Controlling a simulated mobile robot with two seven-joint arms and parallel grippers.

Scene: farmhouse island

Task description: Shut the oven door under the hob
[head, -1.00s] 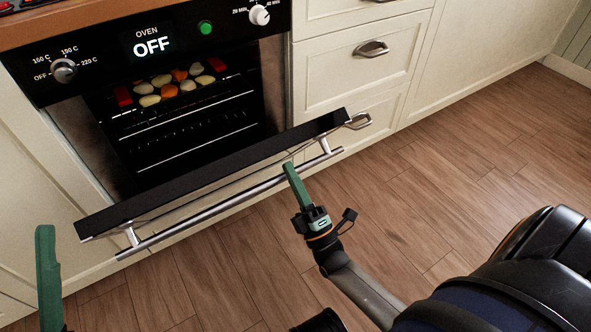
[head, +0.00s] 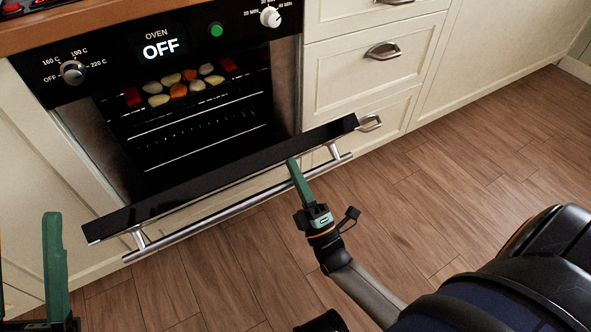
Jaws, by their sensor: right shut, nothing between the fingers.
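The oven door (head: 225,176) is hinged down and stands partly open; I see its dark top edge and the steel bar handle (head: 225,214) on its outer side. The oven cavity (head: 200,125) behind it is open to view. My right gripper (head: 293,165) is shut and empty. Its green fingertips are at the door's edge by the right part of the handle; I cannot tell whether they touch. My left gripper (head: 52,222) shows at the lower left, away from the door; its jaw opening cannot be made out.
Food pieces (head: 180,88) lie on a rack inside the oven. The control panel (head: 160,50) reads OFF. Cream drawers (head: 370,62) with metal handles stand right of the oven. The wooden floor (head: 450,190) is clear in front.

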